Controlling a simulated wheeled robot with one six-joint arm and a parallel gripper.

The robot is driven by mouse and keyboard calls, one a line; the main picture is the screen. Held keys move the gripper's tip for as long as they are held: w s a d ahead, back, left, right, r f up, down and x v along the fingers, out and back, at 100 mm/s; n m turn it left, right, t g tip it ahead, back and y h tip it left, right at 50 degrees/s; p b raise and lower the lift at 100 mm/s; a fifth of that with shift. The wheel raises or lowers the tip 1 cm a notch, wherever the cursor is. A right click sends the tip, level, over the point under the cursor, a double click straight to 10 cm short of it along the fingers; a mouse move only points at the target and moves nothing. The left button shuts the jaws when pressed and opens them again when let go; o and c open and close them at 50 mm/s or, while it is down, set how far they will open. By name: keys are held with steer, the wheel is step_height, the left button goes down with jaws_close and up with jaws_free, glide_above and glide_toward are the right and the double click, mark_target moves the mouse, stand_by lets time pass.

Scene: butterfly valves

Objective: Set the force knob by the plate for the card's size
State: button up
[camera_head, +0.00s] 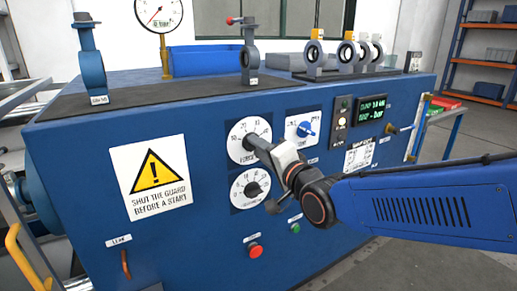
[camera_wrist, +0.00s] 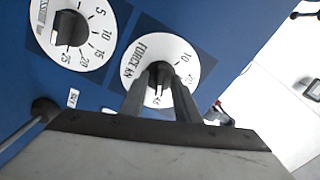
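The force knob (camera_wrist: 160,72) is a dark knob on a white round dial marked FORCE kN (camera_wrist: 135,60). The dial (camera_head: 238,152) is on the blue machine front in the head view. My gripper (camera_wrist: 160,82) has a finger on each side of the knob, with no clear gap at the tips. In the head view my gripper (camera_head: 253,142) reaches the dial from the right and hides part of it. The knob's exact setting is hidden. A white plate with small print (camera_head: 360,156) is on the front at right. A small card (camera_head: 415,62) stands on top at right; its print is unreadable.
A second dial (camera_head: 250,188) sits just below, also seen in the wrist view (camera_wrist: 72,30). A blue switch (camera_head: 304,128), lit display (camera_head: 370,109), red button (camera_head: 255,250) and green button (camera_head: 295,228) are nearby. Several valves (camera_head: 347,52) stand on top.

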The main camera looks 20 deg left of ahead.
steer(key=v, duration=1.7)
